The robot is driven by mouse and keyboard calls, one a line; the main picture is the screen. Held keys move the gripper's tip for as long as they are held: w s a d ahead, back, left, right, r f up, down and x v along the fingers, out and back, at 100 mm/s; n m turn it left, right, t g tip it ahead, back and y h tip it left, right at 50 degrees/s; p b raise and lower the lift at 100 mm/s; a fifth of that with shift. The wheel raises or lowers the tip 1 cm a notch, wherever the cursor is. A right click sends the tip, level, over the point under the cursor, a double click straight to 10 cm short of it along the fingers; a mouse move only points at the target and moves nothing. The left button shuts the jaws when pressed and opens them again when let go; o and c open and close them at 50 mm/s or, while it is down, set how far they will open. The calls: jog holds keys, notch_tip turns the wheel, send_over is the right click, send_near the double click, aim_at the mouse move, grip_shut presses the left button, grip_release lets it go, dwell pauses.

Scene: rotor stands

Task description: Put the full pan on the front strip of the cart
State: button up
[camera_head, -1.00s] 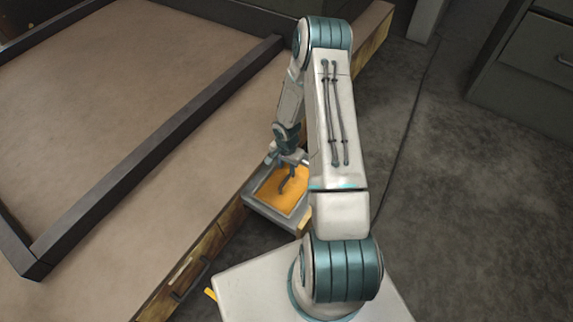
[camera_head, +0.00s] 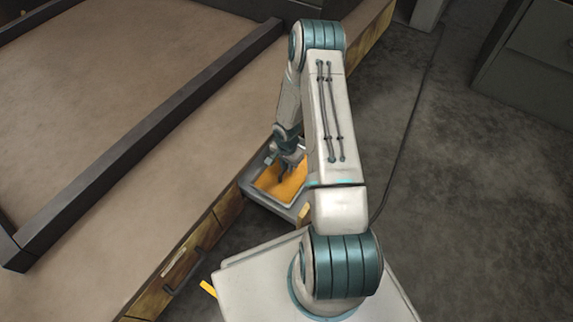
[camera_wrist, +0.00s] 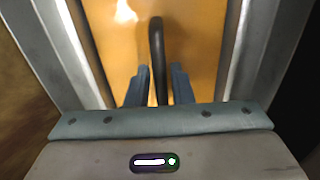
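The full pan (camera_head: 262,199) is a grey rectangular tray with an orange filling. It sits low beside the front face of the big brown-topped cart (camera_head: 110,112). The pan also shows in the wrist view (camera_wrist: 60,50), with a dark upright bar handle (camera_wrist: 156,45) over the orange. My gripper (camera_head: 285,174) is down at the pan. In the wrist view its two blue-grey fingers (camera_wrist: 160,68) stand close on either side of the handle. Whether they press on it is not clear. What supports the pan is hidden.
A dark raised rail (camera_head: 150,140) runs along the cart top, leaving a bare brown strip (camera_head: 165,200) at its front edge. The wooden front has a drawer handle (camera_head: 184,275). A grey cabinet (camera_head: 530,70) stands at the right.

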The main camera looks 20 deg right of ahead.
grip_shut()
jog(key=shift+r+p, duration=2.75)
jog(key=shift+r, duration=1.3)
jog(key=shift+d, duration=0.1)
